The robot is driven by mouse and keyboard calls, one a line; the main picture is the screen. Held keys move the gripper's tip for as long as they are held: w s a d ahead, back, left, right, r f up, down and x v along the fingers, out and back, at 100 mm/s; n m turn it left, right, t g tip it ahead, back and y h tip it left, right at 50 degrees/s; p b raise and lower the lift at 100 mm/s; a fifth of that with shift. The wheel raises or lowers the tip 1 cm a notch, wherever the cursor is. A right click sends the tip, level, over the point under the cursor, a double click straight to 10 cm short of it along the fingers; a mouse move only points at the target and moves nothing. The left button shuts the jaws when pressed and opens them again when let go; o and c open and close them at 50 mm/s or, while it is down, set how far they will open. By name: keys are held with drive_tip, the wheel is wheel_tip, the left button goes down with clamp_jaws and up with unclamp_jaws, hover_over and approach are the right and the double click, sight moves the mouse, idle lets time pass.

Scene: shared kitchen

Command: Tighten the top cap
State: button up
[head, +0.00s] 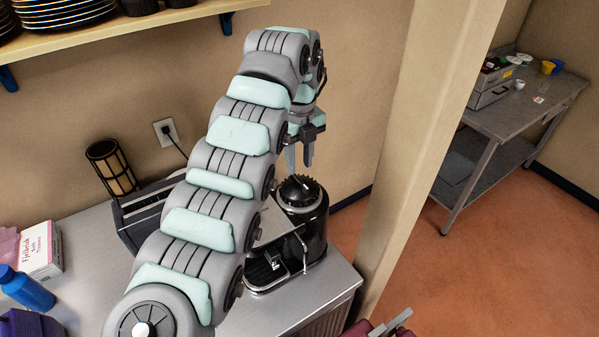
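The top cap (298,188) is a dark, ridged round knob on top of a black and steel coffee machine (316,236). The machine stands upright near the right end of the steel counter. My gripper (299,165) points down just above the cap, and its two fingers look apart with nothing between them. I cannot tell from this angle whether a fingertip touches the cap. My arm hides the left side of the machine. I cannot tell how tight the cap is.
A dark appliance (140,217) and a slatted lamp (112,167) stand left of my arm. A tissue box (40,250) and a blue bottle (26,289) are at the far left. A wall shelf (120,30) is above; a pillar (412,150) rises right of the machine.

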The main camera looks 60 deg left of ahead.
sight(300, 180)
drive_tip(key=shift+r+p, duration=0.5)
drive_tip(key=shift+r, duration=2.05)
drive_tip(key=shift+r, duration=0.1)
